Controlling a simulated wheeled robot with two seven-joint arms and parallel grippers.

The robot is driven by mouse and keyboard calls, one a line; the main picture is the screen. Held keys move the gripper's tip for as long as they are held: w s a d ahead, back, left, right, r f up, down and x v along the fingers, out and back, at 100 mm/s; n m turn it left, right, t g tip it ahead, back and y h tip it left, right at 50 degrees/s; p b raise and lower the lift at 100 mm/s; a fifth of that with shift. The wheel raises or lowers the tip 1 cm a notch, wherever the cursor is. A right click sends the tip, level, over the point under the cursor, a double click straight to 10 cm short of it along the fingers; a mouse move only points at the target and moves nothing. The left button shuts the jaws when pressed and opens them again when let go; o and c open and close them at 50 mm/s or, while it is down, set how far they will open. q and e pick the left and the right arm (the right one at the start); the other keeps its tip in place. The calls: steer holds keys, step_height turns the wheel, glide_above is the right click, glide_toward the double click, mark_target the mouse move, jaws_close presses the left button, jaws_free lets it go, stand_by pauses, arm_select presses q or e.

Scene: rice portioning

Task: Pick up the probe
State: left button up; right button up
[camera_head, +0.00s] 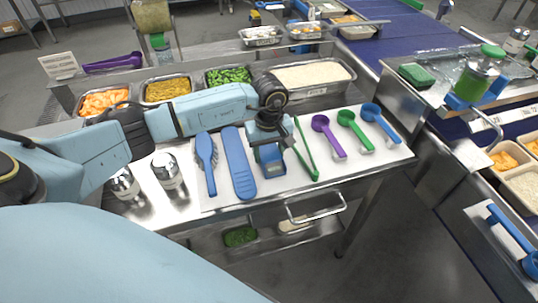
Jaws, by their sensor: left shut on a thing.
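My left gripper (270,165) points down over the white mat (222,203), between a blue spatula (239,163) and green tongs (306,155). It is shut on a thin thing at the mat, the probe by its place in the row; the fingers hide nearly all of it. I cannot tell whether it touches the mat. My right gripper is not in view.
A blue brush (206,160) lies left of the spatula. Purple (327,135), green (353,129) and blue (380,122) scoops lie to the right. Two metal shakers (167,171) stand at the left. Food pans, including one of rice (312,75), line the back.

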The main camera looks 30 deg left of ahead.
mark_target(269, 151)
arm_select(q)
step_height(269, 151, up, 10)
steer(key=shift+f, duration=0.25)
step_height(269, 151, up, 6)
steer(key=p, duration=0.3)
steer(key=shift+r+p, duration=0.25)
steer(key=shift+p, duration=0.05)
